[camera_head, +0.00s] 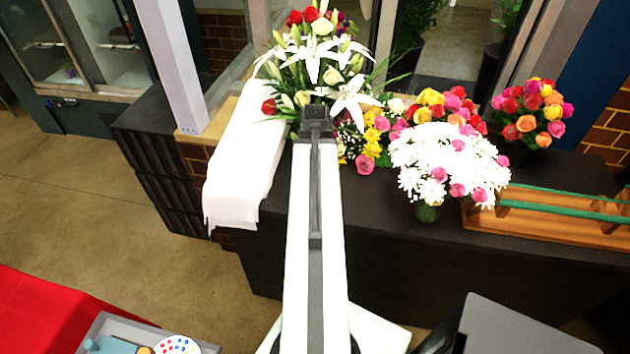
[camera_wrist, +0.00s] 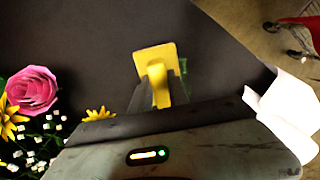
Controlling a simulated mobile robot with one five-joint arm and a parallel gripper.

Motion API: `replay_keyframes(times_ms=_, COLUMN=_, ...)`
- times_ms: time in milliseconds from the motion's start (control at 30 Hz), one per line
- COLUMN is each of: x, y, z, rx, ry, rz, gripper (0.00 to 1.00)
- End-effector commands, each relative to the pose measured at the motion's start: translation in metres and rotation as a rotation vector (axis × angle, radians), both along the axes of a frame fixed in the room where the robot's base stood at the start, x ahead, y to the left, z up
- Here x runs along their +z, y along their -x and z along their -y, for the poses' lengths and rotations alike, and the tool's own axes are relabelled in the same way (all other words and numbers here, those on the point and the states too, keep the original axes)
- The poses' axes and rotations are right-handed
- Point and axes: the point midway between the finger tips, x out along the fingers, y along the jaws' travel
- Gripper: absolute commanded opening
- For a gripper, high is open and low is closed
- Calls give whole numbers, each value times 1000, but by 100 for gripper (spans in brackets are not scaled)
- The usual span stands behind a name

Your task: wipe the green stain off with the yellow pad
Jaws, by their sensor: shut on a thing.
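The yellow pad (camera_wrist: 154,56) shows in the wrist view, with a yellow handle that my gripper (camera_wrist: 158,96) is shut on. The pad is over the dark counter top (camera_wrist: 95,45); I cannot tell if it touches it. A small green patch (camera_wrist: 187,75), likely the green stain, shows at the pad's right edge; the pad and my gripper may hide more of it. In the head view my arm reaches out to the flowers, and the pad and the stain are hidden there.
A pink rose (camera_wrist: 32,90) and yellow flowers stand left in the wrist view. A white cloth (camera_wrist: 292,105) lies at the right edge. In the head view, white lilies (camera_head: 350,100), a white bouquet (camera_head: 440,160) and a wooden rack (camera_head: 550,215) stand on the counter.

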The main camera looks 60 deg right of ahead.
Motion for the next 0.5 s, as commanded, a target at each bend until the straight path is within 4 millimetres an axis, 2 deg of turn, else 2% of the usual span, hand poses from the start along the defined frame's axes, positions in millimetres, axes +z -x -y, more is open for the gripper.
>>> replay_keyframes(times_ms=300, x=-3, y=-10, z=33, rx=-2, ry=1, rz=0, gripper=0)
replay_keyframes(times_ms=500, x=-3, y=-11, z=35, rx=-1, ry=3, rz=1, gripper=0)
